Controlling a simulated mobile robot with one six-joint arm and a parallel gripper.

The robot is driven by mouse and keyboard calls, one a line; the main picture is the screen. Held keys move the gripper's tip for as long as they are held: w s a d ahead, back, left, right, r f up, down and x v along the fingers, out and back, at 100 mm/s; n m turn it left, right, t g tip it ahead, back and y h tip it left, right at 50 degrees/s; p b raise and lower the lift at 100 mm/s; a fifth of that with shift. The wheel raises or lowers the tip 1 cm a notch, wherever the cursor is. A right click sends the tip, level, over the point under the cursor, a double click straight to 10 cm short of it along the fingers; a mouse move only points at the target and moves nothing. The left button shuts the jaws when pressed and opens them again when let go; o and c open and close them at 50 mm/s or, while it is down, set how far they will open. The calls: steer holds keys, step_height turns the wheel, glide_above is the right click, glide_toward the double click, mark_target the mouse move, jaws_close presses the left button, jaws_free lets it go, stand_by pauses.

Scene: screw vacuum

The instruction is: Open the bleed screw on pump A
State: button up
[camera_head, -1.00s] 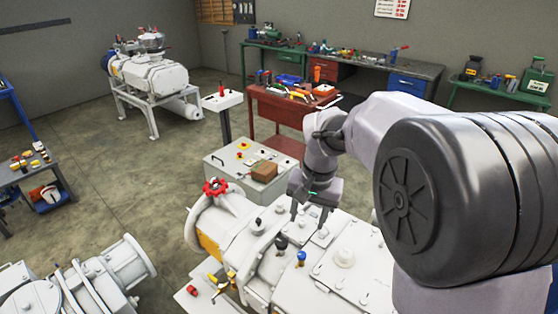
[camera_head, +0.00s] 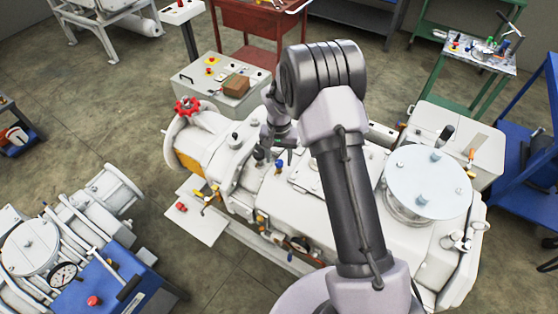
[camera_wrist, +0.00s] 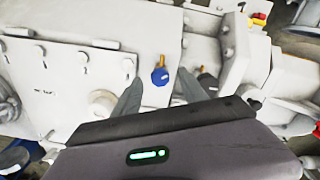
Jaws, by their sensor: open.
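A large white pump (camera_head: 305,205) lies below my arm; no letter on it is legible. A blue knob (camera_head: 280,166) on a brass stem stands on its top, and it also shows in the wrist view (camera_wrist: 160,76). I cannot tell from any marking whether this is the bleed screw. My gripper (camera_head: 278,157) is open and empty above the pump top. In the wrist view, the fingertips (camera_wrist: 159,80) appear on either side of the blue knob, not visibly touching it. A black knob (camera_head: 258,154) stands just left of it.
A red handwheel (camera_head: 188,106) is at the pump's left end. A grey control box (camera_head: 222,84) with a brown block stands behind. A second white machine with a gauge (camera_head: 64,273) is at lower left. A round white lid (camera_head: 428,180) rises at the right.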

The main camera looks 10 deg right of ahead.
steer(key=shift+f, duration=0.45)
jaws_close()
steer(key=shift+n, duration=0.3)
steer(key=n, duration=0.4)
steer(key=shift+n, duration=0.3)
steer(key=n, duration=0.4)
steer(key=shift+n, duration=0.7)
